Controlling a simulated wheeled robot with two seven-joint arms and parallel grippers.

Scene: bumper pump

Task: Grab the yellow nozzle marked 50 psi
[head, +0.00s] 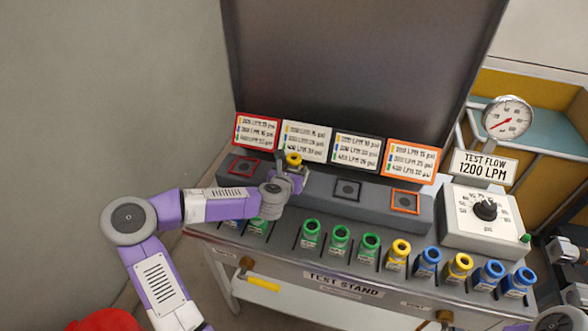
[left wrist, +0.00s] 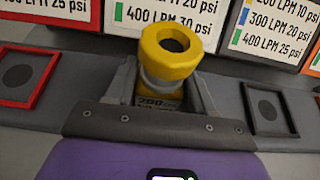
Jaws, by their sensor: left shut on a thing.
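My left gripper (head: 290,172) is shut on a yellow nozzle (head: 293,159), which stands upright between the fingers. The nozzle fills the middle of the left wrist view (left wrist: 170,55). Its label shows "200"; the line below is partly hidden, so I cannot read a psi value. The gripper is at the grey socket block (head: 300,190), in front of the second card from the left. I cannot tell whether the nozzle touches the block. Two more yellow nozzles, one left (head: 398,255) and one right (head: 459,267), stand in the front row. Parts of my right arm show at the right edge.
Green nozzles (head: 340,240) and blue nozzles (head: 488,274) share the front row of the test stand (head: 345,283). Rating cards (head: 306,141) stand behind the sockets. A dial box (head: 485,218) and a gauge (head: 507,118) are on the right. The orange-framed socket (head: 406,202) is empty.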

